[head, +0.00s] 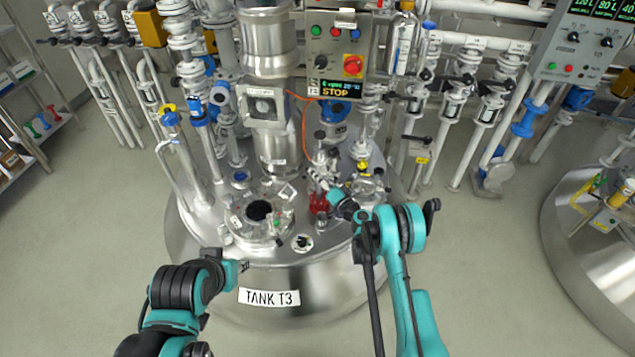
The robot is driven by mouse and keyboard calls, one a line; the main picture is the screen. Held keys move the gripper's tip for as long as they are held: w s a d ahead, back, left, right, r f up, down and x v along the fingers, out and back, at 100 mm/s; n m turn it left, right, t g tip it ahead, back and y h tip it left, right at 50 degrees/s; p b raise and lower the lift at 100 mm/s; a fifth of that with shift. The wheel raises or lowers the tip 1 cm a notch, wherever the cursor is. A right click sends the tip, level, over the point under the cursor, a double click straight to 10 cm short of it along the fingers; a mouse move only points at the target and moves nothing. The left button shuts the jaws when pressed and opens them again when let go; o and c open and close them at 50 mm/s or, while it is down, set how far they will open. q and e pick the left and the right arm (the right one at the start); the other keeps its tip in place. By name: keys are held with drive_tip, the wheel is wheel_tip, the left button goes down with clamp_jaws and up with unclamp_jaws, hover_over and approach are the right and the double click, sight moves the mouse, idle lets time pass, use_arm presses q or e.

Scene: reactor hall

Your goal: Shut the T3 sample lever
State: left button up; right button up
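The steel tank (195,245) labelled TANK T3 stands in the middle of the head view. On its lid is a small sample fitting (322,158) with a red vessel (319,203) below it. My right gripper (317,178) is at this fitting, just above the red vessel. The sample lever is too small and too covered by the gripper to make out, and I cannot tell whether the fingers touch it. My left gripper (245,266) is low at the tank's front edge, above the TANK T3 label, apart from the fitting. Its fingers are too small to read.
A round hatch (260,212) is on the lid left of the fitting. A control box (337,52) with buttons and a display stands behind. Pipes and valves line the back. Another tank (590,265) is at right, a shelf (35,125) at left. The floor between is clear.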

wheel_tip(320, 180, up, 7)
drive_tip(key=shift+f, duration=0.1)
